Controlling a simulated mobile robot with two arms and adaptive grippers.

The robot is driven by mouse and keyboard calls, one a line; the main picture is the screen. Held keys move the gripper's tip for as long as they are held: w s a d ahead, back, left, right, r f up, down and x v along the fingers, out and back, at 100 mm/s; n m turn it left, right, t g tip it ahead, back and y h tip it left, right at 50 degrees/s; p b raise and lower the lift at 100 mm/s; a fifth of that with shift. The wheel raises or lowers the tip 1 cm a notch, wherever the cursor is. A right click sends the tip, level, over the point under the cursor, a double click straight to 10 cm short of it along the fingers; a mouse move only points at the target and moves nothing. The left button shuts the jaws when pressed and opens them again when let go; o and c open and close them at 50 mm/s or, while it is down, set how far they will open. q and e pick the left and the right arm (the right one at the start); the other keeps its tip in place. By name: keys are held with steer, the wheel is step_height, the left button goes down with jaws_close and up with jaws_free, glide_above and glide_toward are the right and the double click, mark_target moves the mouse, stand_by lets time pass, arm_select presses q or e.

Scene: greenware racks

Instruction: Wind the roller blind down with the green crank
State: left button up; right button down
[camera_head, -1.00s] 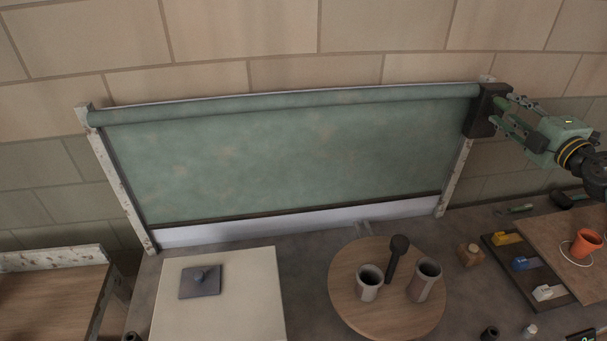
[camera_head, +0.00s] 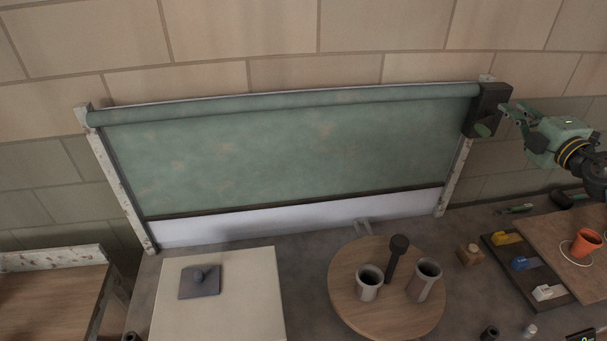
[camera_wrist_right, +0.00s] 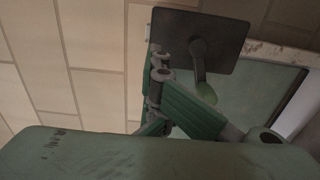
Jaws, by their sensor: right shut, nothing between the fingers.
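The green roller blind (camera_head: 290,155) hangs from its top roller in a pale speckled frame. Its dark bottom bar (camera_head: 290,204) sits above a white strip at the frame's foot. A dark box (camera_head: 489,108) is at the frame's upper right end. The crank's green knob (camera_head: 482,130) is low on this box; the right wrist view shows the grey crank arm (camera_wrist_right: 198,65) and knob (camera_wrist_right: 207,94). My right gripper (camera_head: 508,110) is shut and empty, just right of the box and apart from the knob. My left gripper is out of view.
Below the blind, the worktop holds a white board (camera_head: 235,310), a round wooden board (camera_head: 345,300) with two cups and a dark tool, and a dark tray (camera_head: 548,287) with coloured pieces. An orange pot (camera_head: 586,242) is at the right. The wall is close behind.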

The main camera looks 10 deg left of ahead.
steer(key=shift+d+r+p, duration=0.25)
steer(key=shift+r+p, duration=0.4)
steer(key=shift+r, duration=0.35)
step_height(320, 180, down, 8)
steer(key=d+b, duration=0.1)
steer(key=b, duration=0.5)
steer(key=shift+w+r+b, duration=0.15)
steer(key=shift+w+b, duration=0.15)
steer(key=c, duration=2.5)
jaws_free()
steer(key=shift+d, duration=0.1)
steer(key=o, duration=0.8)
